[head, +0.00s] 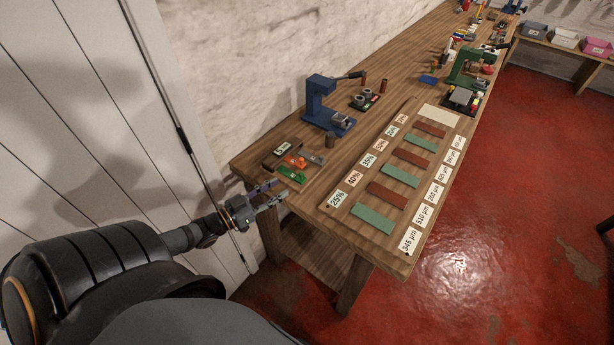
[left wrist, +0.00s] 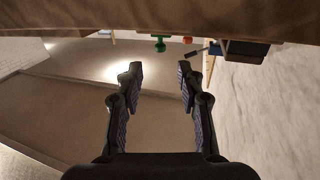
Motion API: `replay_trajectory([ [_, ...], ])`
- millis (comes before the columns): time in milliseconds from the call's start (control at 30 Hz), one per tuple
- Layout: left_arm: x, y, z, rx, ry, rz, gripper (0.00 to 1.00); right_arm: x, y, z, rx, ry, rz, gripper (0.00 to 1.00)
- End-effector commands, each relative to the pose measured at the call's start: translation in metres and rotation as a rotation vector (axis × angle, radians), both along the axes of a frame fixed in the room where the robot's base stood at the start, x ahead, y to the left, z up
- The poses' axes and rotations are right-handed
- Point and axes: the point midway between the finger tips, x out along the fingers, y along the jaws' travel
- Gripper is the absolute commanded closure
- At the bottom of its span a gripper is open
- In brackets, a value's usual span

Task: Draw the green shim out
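A small green piece (head: 290,175) lies flat at the near left corner of the workbench, next to an orange-red piece (head: 297,161). I cannot tell for sure that this green piece is the shim. In the left wrist view a green knobbed piece (left wrist: 159,43) shows ahead of the fingers, with a red piece (left wrist: 188,34) beside it. My left gripper (head: 274,194) is at the bench's near left edge, close to the green piece. In the left wrist view my left gripper (left wrist: 158,73) is open, with nothing between its fingers. My right gripper is not in view.
The wooden workbench (head: 345,168) carries a dark block (head: 282,151), a blue press (head: 322,103) and a labelled board (head: 342,201) with green and red strips. A green press (head: 467,68) stands farther back. A white panelled wall is at the left.

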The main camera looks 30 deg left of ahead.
Motion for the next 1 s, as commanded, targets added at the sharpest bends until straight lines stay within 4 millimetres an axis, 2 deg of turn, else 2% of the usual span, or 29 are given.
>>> replay_trajectory([
  [200,0.035,-0.012,-0.005,0.000,-0.007,0.001,0.62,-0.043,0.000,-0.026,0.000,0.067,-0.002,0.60],
  [300,0.056,-0.020,-0.007,0.001,-0.007,0.001,0.62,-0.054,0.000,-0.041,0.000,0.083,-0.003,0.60],
  [433,0.079,-0.028,-0.007,0.001,-0.006,0.001,0.62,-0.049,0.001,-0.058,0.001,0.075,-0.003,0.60],
  [533,0.090,-0.032,-0.006,0.002,-0.002,0.000,0.62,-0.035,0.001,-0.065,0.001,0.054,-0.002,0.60],
  [667,0.096,-0.033,-0.003,0.001,0.000,0.003,0.62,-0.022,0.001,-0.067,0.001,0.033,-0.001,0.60],
  [900,0.097,-0.034,-0.001,0.003,0.001,0.003,0.62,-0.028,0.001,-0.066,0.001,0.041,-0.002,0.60],
  [1000,0.097,-0.034,-0.001,0.002,0.002,0.003,0.74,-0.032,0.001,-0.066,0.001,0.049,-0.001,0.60],
])
